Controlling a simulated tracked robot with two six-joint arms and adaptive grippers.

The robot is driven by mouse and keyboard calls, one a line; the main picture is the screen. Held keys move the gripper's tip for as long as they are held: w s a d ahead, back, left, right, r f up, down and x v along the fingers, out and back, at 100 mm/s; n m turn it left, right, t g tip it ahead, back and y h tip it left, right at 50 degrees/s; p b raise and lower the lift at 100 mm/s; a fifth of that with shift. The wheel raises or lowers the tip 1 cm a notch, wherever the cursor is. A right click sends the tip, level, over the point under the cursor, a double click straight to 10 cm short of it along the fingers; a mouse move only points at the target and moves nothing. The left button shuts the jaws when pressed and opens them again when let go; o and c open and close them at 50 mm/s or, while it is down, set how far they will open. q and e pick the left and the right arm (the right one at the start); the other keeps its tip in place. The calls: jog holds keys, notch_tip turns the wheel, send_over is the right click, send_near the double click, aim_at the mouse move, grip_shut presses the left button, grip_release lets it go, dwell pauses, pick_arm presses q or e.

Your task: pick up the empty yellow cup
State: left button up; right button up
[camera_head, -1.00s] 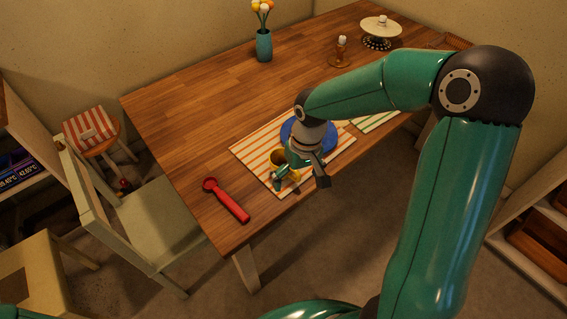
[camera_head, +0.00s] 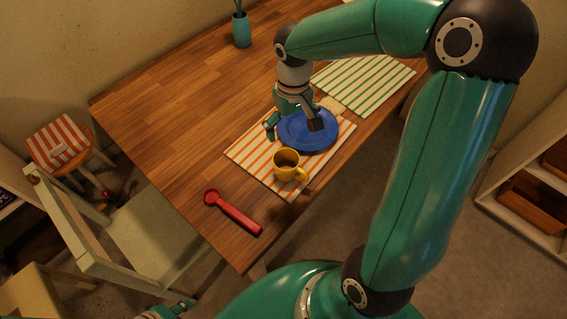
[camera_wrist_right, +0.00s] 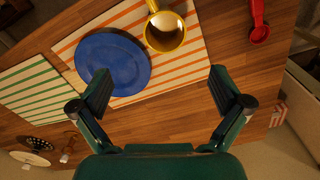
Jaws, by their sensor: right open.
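The yellow cup (camera_head: 287,163) stands upright on the orange-striped placemat (camera_head: 246,150), in front of the blue plate (camera_head: 322,137). Its inside looks dark brown in the head view; I cannot tell if that is shadow or contents. In the right wrist view the cup (camera_wrist_right: 165,33) is at the top, its handle pointing up. My right gripper (camera_head: 293,127) is open and empty, above the plate's left part and behind the cup, apart from it. Its spread fingers (camera_wrist_right: 161,82) show in the wrist view. A teal part, likely my left gripper (camera_head: 172,309), shows at the bottom edge, its jaws unclear.
A red spoon-like utensil (camera_head: 233,212) lies near the table's front corner. A green-striped placemat (camera_head: 362,82) is at the right and a blue vase (camera_head: 241,30) at the back. A pale chair (camera_head: 146,236) stands at the left. The table's left part is clear.

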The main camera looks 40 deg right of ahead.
send_near(288, 164)
jog(key=s+a+r, duration=0.1)
jog(key=s+a, duration=0.1)
jog(key=shift+s+a+f+p, duration=0.1)
jog(key=shift+f+p, duration=0.2)
jog(key=shift+f, duration=1.1)
jog(key=shift+s+a+f+p, duration=0.1)
jog(key=shift+f+p, duration=0.15)
jog(key=shift+f, duration=1.15)
jog(key=c, duration=1.3)
